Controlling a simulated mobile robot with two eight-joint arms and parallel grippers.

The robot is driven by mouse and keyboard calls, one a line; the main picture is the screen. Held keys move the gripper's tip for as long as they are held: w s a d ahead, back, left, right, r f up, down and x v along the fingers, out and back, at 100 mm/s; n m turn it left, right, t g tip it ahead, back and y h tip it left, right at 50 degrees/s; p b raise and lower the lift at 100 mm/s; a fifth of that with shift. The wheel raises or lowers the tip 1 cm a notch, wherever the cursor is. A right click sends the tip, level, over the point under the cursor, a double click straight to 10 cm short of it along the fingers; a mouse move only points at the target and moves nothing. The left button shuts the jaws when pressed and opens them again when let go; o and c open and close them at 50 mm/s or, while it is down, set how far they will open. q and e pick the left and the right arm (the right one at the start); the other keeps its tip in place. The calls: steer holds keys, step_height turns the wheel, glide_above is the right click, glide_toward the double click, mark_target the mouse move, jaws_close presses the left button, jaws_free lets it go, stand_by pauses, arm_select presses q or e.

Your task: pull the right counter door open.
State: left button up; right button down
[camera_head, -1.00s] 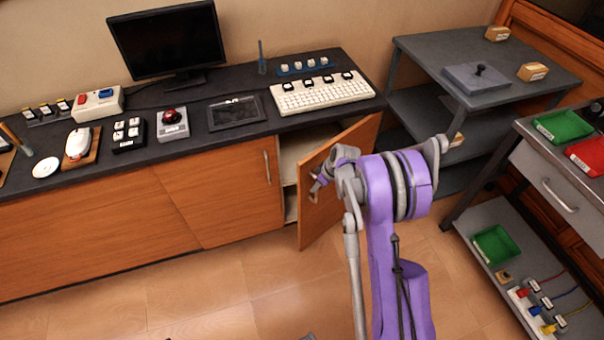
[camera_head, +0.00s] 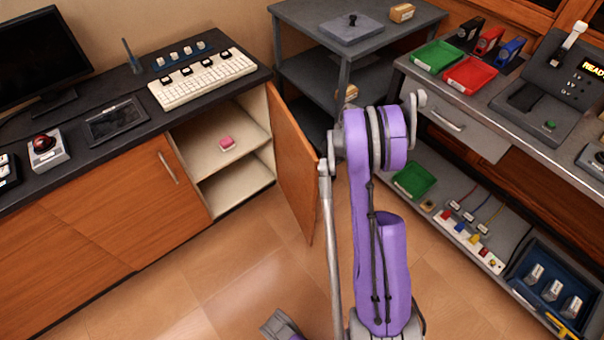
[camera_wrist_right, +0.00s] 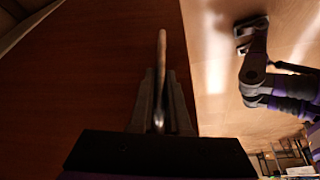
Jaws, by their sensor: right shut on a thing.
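The right counter door (camera_head: 293,160) is a brown wooden panel, swung wide open from the counter in the head view. My right arm stands in front of it, and the right gripper is hidden in that view. In the right wrist view, my right gripper (camera_wrist_right: 160,103) is shut on the door's bar handle (camera_wrist_right: 161,60), with the dark door panel behind. A grey part of what looks like my left arm shows at the bottom of the head view. My left gripper (camera_wrist_right: 250,35) appears at the upper right of the wrist view, its jaws unclear.
The open cabinet has shelves (camera_head: 235,190) with a pink item (camera_head: 227,143). The left counter door (camera_head: 150,185) is shut. A grey shelf cart (camera_head: 300,20) stands behind the open door, and a workbench (camera_head: 440,150) stands right. Tiled floor in front is clear.

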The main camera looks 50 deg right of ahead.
steer(key=s+d, duration=0.2)
steer(key=d, duration=0.6)
steer(key=shift+s, duration=0.3)
steer(key=c, duration=0.9)
jaws_free()
steer(key=p+v, duration=0.1)
steer(key=v, duration=1)
steer(key=shift+w+a, duration=0.1)
steer(key=shift+w, duration=0.05)
steer(key=shift+f, duration=0.1)
